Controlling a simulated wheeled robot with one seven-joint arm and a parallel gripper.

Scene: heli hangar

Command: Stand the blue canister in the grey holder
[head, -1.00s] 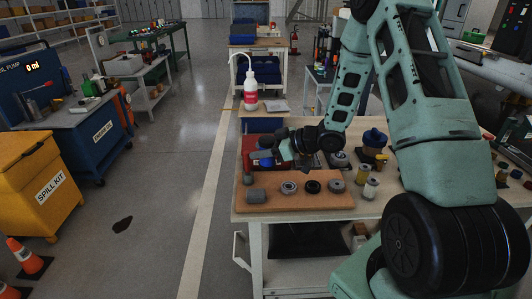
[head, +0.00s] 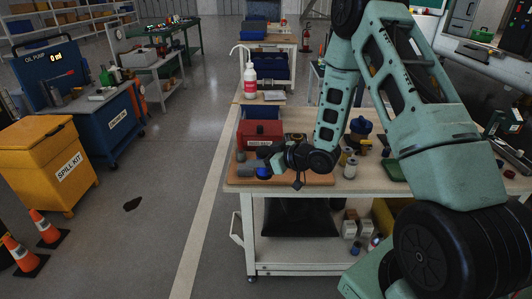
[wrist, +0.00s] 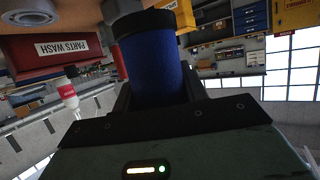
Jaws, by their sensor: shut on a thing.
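My gripper (head: 280,160) is low over the left part of the wooden board on the workbench. In the wrist view its dark fingers are shut on the blue canister (wrist: 158,75), which has a black band at its far end. In the head view the canister (head: 262,172) shows only as a small blue patch beside the gripper. A grey block (head: 244,171), which looks like the grey holder, is just left of it on the board. I cannot tell whether canister and block touch.
A red parts-wash box (head: 260,132) stands behind the board, with its label upside down in the wrist view (wrist: 50,48). A white bottle (head: 250,78) is farther back. Small jars and a blue-lidded pot (head: 360,126) are on the right. Open floor lies left of the bench.

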